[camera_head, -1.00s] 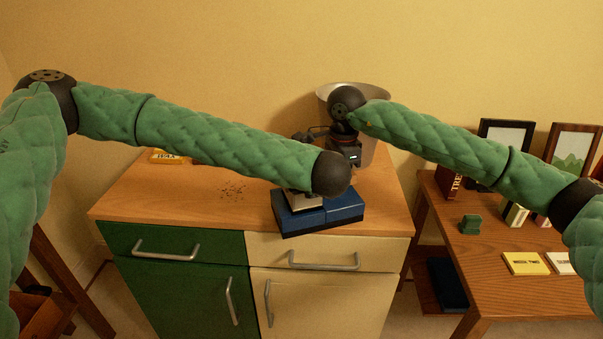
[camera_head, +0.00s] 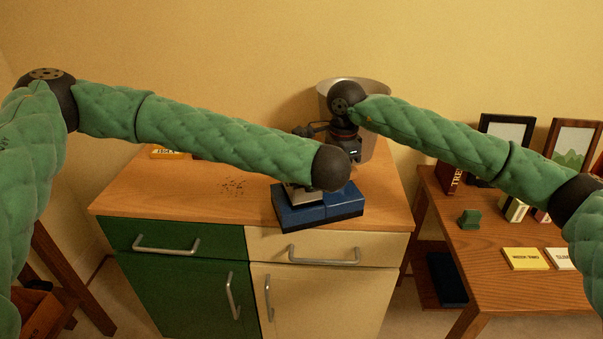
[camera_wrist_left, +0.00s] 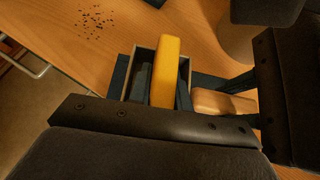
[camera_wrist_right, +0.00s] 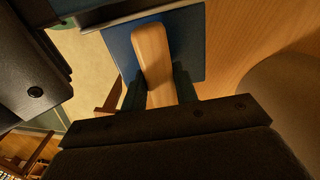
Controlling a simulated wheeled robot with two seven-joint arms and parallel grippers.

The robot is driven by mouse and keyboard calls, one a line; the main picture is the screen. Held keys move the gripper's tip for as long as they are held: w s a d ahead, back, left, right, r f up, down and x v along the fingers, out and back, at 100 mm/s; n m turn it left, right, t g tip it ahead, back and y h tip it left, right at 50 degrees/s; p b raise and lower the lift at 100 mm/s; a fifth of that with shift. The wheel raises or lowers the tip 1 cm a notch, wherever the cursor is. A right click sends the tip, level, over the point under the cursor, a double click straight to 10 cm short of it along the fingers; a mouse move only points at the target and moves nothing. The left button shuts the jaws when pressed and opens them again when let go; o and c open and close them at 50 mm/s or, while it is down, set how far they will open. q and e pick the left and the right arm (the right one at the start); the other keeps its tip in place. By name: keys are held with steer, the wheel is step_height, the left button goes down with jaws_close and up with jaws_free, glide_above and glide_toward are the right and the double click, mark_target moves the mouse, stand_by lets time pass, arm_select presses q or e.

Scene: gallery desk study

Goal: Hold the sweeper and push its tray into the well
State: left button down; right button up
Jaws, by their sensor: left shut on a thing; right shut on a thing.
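The blue sweeper (camera_head: 345,206) sits on the wooden cabinet top, partly hidden behind my left arm. Its pale wooden handle (camera_wrist_right: 152,55) shows in the right wrist view. My right gripper (camera_wrist_right: 158,84) is shut on this handle, one finger on each side. My left gripper (camera_wrist_left: 162,84) is shut on the yellow handle. The well and how far the tray sits in it are hidden. Both sets of fingertips are hidden in the head view.
Dark crumbs (camera_head: 233,187) lie on the cabinet top (camera_head: 180,195) left of the sweeper. A grey bin (camera_head: 377,95) stands behind my right wrist. A side table (camera_head: 480,262) with frames and cards stands on the right. The cabinet's front left is clear.

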arm_select(q)
steer(key=shift+f, duration=2.55)
stand_by(1.5)
steer(key=c, duration=1.2)
jaws_free()
steer(key=shift+r, duration=3)
jaws_close()
